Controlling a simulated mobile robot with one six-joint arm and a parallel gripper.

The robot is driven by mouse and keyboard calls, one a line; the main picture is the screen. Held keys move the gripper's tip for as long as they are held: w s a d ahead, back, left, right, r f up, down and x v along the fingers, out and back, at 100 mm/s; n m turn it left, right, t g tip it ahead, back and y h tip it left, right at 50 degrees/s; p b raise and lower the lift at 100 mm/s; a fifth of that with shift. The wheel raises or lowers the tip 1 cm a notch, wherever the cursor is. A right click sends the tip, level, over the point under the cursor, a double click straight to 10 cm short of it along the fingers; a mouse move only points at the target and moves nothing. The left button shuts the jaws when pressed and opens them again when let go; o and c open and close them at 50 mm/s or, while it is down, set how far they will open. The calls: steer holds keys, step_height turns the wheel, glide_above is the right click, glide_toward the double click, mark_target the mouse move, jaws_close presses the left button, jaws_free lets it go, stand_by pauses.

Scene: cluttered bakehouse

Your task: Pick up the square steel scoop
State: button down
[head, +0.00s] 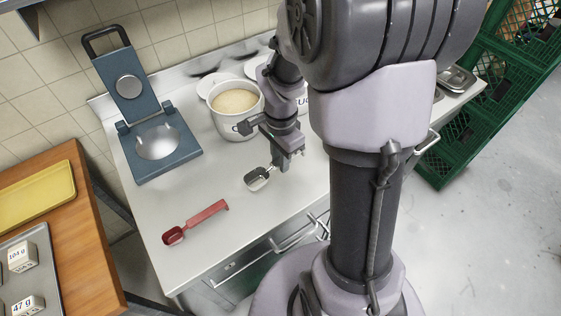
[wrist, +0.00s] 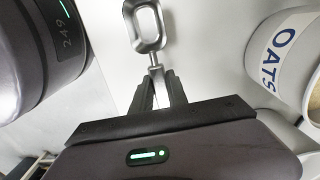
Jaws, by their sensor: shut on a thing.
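The square steel scoop (head: 258,177) is at the front middle of the steel worktop in the head view, its squarish bowl pointing left. In the wrist view the scoop (wrist: 148,30) has its bowl at the top and its handle running down between my fingers. My gripper (head: 285,165) is shut on the scoop's handle; the fingertips also show in the wrist view (wrist: 158,80). I cannot tell whether the scoop touches the worktop or hangs just above it.
A red scoop (head: 195,222) lies on the worktop at front left. A blue press-like device (head: 150,130) stands open at the left. A white canister of oats (head: 236,125) stands behind my gripper and shows in the wrist view (wrist: 265,45). The worktop between the two scoops is clear.

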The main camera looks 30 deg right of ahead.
steer(key=s+d+p, duration=0.1)
steer(key=s+d, duration=0.1)
steer(key=s, duration=0.5)
steer(key=s+d+r+p, duration=0.1)
steer(key=s+d, duration=0.2)
steer(key=s, duration=0.5)
steer(key=shift+r, duration=0.2)
steer(key=shift+d, duration=0.15)
